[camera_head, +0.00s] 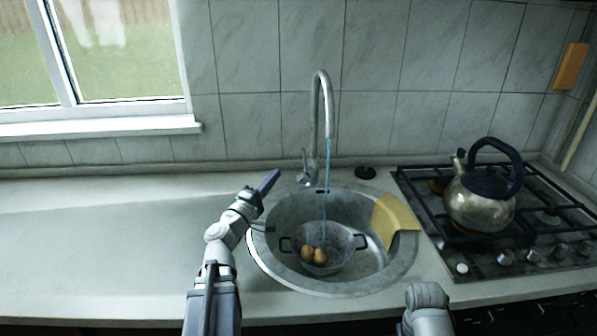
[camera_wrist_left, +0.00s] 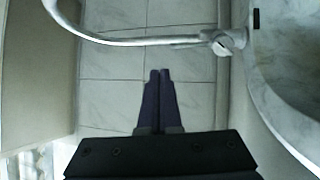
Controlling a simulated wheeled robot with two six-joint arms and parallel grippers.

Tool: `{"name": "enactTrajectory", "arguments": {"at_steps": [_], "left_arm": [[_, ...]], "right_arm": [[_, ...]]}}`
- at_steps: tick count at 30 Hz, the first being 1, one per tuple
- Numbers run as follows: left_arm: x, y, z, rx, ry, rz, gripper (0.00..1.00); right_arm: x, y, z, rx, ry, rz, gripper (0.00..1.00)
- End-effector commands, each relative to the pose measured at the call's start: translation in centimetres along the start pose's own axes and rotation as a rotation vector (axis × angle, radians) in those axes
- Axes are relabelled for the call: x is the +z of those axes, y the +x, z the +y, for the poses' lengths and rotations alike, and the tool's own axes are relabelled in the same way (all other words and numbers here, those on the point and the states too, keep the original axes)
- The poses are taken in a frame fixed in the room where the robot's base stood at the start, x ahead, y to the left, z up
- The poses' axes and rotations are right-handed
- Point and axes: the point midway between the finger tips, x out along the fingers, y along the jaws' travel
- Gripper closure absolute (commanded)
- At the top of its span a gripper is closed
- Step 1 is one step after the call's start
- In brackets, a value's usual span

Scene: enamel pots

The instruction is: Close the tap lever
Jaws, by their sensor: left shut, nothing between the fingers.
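The chrome tap (camera_head: 322,100) stands upright behind the sink, with a thin blue stream of water (camera_head: 325,190) running from its spout. Its small lever (camera_head: 304,169) is on the left side of the tap base. My left gripper (camera_head: 268,181) is shut and empty, its dark purple fingers to the left of the lever and apart from it. In the left wrist view the shut fingers (camera_wrist_left: 160,72) point towards the tiled wall, and the tap (camera_wrist_left: 150,40) lies across the picture beyond them. The lever's exact angle is hard to tell there.
The round steel sink (camera_head: 262,262) holds a colander (camera_head: 340,243) with brown eggs (camera_head: 319,256). A yellow cloth (camera_head: 396,220) hangs over its right rim. A kettle (camera_head: 478,205) stands on the gas hob (camera_head: 545,255) at right. The left counter (camera_head: 100,230) is clear.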

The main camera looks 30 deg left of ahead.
Motion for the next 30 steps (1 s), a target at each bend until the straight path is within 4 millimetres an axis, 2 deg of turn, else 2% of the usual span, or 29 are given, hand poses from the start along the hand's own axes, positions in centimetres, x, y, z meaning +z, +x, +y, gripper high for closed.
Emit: {"name": "enactTrajectory", "arguments": {"at_steps": [1, 6, 10, 23, 30], "left_arm": [[0.0, -0.3, -1.6, 0.000, 0.000, 0.000, 1.00], [0.0, -0.9, -4.1, 0.000, 0.000, 0.000, 1.00], [0.0, -1.2, -5.2, 0.000, 0.000, 0.000, 1.00], [-0.2, -0.8, -5.2, 0.000, 0.000, 0.001, 1.00], [-1.2, 0.9, -4.9, 0.000, 0.001, 0.007, 1.00]], "right_arm": [[-0.1, 1.6, -0.1, 0.000, 0.000, 0.000, 0.50], [-0.2, 4.1, -0.4, 0.000, 0.000, 0.000, 0.50], [-0.3, 5.3, -0.5, 0.000, 0.000, 0.000, 0.50], [-0.3, 5.2, -0.5, 0.000, 0.000, 0.000, 0.50], [-0.3, 4.5, -0.4, 0.000, 0.000, 0.000, 0.50]]}}
